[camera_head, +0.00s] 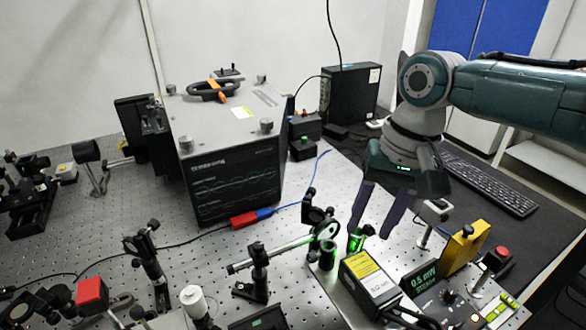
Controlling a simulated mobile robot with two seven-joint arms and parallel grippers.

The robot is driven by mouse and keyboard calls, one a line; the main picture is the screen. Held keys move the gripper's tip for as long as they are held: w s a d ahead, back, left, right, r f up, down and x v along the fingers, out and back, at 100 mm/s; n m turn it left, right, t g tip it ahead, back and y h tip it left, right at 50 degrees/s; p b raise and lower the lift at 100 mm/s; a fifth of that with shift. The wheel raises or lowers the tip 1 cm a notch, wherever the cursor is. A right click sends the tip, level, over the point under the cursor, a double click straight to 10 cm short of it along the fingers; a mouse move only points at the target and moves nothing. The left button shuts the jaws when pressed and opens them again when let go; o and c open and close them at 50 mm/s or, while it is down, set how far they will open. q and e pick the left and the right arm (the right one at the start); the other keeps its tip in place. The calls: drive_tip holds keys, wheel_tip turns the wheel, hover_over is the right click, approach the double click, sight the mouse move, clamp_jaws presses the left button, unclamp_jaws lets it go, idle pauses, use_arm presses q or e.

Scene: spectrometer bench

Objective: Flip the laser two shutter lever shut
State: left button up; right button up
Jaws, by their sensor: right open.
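My right gripper (371,228) hangs open and empty over the laser plate (330,277), fingers pointing down. Its tips are near green-lit optic posts (356,240); I cannot tell whether they touch. A black module with a yellow label (368,279) stands in front of the gripper. A dark sign with green lettering (424,282) reads 0.5 mW. A yellow block (466,250) with a small black piece on top stands to the right of the gripper. I cannot make out for certain which part is the laser two shutter lever or its position. My left gripper is not in view.
A large grey instrument (230,165) with a dark screen stands left of centre. A round lens mount (326,231) is close left of the gripper. A red button (502,252) is at right. A keyboard (490,183) lies behind. Optic posts crowd the front left.

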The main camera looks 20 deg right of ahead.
drive_tip(key=shift+w+a+f, duration=0.1)
drive_tip(key=shift+f, duration=0.7)
clamp_jaws()
